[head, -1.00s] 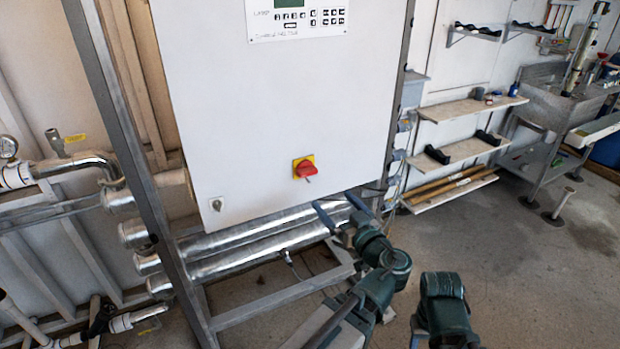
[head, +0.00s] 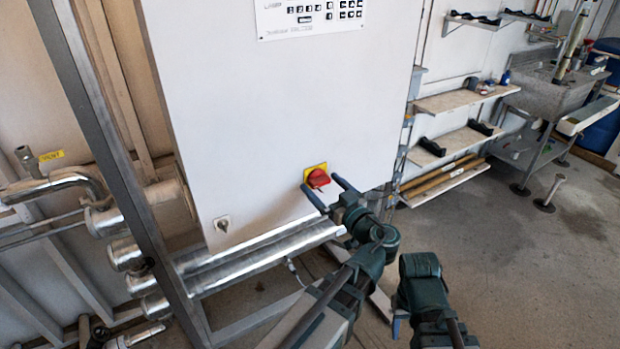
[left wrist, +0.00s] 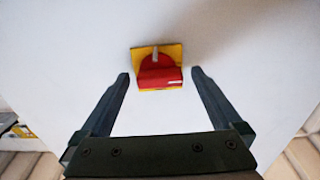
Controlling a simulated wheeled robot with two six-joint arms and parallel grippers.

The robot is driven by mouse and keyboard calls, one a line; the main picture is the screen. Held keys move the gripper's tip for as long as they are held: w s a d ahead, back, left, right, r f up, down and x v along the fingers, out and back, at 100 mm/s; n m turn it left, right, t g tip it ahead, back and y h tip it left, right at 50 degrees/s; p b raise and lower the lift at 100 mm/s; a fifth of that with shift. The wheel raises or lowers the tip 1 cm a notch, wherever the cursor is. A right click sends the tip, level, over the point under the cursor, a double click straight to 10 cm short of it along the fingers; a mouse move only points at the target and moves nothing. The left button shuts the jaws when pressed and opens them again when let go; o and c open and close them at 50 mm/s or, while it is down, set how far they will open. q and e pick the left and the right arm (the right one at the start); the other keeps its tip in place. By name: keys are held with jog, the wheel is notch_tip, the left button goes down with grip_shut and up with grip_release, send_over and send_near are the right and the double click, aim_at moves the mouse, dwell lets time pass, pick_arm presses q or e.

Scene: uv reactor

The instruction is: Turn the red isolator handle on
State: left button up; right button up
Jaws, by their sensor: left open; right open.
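The red isolator handle (head: 318,178) sits on a yellow square plate (head: 308,173) low on the front of the white cabinet (head: 280,110). My left gripper (head: 322,189) is open, its two fingers just below and on either side of the handle in the head view. In the left wrist view the red handle (left wrist: 160,76) and yellow plate (left wrist: 174,52) lie between and just beyond the fingertips (left wrist: 161,74), with a gap on each side. I see no contact. My right gripper (head: 396,325) is low at the front, only partly visible.
Silver pipes (head: 255,255) run below. Shelves (head: 465,97) and a metal sink (head: 550,90) stand at the right. The floor there is mostly clear.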

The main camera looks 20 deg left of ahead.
pick_arm(q)
jog(key=shift+w+a, duration=0.1)
jog(key=c, duration=1.4)
jog(key=shift+o, duration=0.2)
jog(key=shift+m, duration=0.4)
jog(key=m, duration=0.5)
jog(key=shift+r+m, duration=0.1)
jog(key=shift+m, duration=0.6)
jog(key=o, duration=1.4)
jog(key=shift+c, duration=0.2)
